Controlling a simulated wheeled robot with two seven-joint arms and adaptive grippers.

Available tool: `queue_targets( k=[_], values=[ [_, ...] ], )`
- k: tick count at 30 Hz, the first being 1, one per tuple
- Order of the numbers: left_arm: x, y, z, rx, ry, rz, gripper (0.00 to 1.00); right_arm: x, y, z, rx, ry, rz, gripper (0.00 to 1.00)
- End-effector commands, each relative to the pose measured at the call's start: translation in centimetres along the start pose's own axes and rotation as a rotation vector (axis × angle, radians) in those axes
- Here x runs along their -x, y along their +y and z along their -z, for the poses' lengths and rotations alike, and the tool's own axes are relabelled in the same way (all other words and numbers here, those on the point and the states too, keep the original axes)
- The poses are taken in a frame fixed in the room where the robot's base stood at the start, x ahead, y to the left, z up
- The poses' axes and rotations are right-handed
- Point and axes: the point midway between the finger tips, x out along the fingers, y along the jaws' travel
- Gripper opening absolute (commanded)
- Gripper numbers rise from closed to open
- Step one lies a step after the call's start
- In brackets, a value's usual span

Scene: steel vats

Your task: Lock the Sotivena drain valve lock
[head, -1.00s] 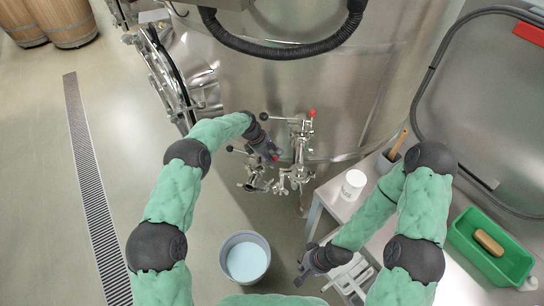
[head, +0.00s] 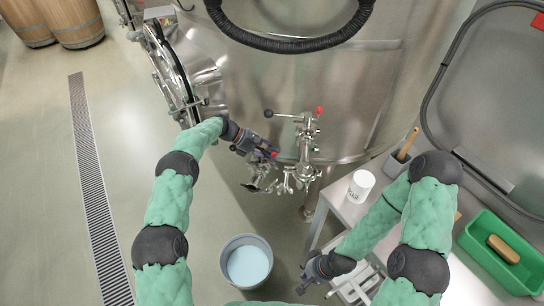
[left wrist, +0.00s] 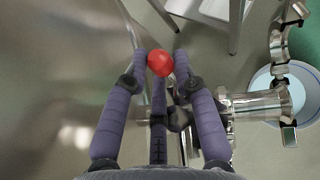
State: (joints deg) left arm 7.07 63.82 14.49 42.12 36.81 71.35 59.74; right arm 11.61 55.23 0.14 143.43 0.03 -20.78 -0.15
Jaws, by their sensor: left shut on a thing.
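My left gripper (head: 264,150) is at the lower left of the steel valve fittings on the vat's front. In the left wrist view its fingers (left wrist: 160,68) are shut around a red knob (left wrist: 160,62), which also shows at its tips in the head view (head: 274,154). The gripper hides much of that knob's handle. A steel valve body with an outlet (head: 258,182) sits just below. To the right stands another steel valve assembly (head: 305,150) with a red knob (head: 320,110) and a black knob (head: 268,113). My right gripper (head: 304,279) looks open and empty, low beside the table.
A bucket of pale blue liquid (head: 225,263) stands on the floor below the valves. A side table (head: 343,209) holds a white cup (head: 360,186) and a grey holder (head: 394,163). A green tray (head: 470,240) is at right.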

Motion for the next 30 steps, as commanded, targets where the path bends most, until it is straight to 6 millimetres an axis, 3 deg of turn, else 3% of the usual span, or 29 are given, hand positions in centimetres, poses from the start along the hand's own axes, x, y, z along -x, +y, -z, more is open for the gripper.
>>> queue_targets(
  k=[18, 19, 21, 30],
  values=[
    [0.25, 0.10, 0.13, 0.011, -0.046, 0.000, 0.00, -0.49, 0.18, 0.03, 0.000, 0.000, 0.000, 0.00],
    [0.25, 0.10, 0.14, 0.011, -0.045, 0.000, 0.36, -0.49, 0.18, 0.03, 0.000, 0.000, 0.000, 0.00],
    [0.24, 0.09, 0.13, 0.011, -0.045, 0.000, 0.52, -0.50, 0.18, 0.03, 0.000, 0.000, 0.000, 0.00],
    [0.23, 0.06, 0.10, 0.010, -0.045, 0.001, 0.52, -0.50, 0.18, 0.03, 0.000, 0.000, 0.000, 0.00]
  ],
)
